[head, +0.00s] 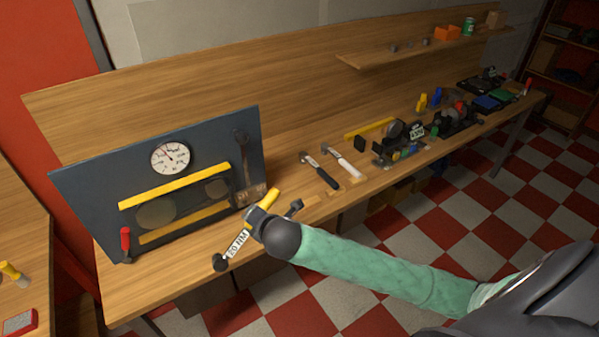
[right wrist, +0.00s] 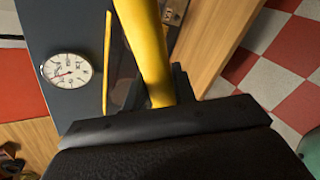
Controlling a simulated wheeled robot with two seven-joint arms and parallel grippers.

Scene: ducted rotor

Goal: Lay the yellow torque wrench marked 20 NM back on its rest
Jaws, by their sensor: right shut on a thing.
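The yellow torque wrench (head: 237,245) has a white label reading 20 NM, a yellow handle end and a dark head. My right gripper (head: 259,217) is shut around it and holds it tilted near the bench's front edge, in front of the dark panel. In the right wrist view the yellow handle (right wrist: 146,45) stands up from between the jaws of my right gripper (right wrist: 160,98). My left gripper is out of view.
A dark blue panel (head: 85,187) with a dial gauge (head: 170,157) and yellow bars stands left of the gripper. Two tools, one black-handled (head: 320,170) and one pale-handled (head: 343,161), lie to the right. Several clamps and parts crowd the bench's far end.

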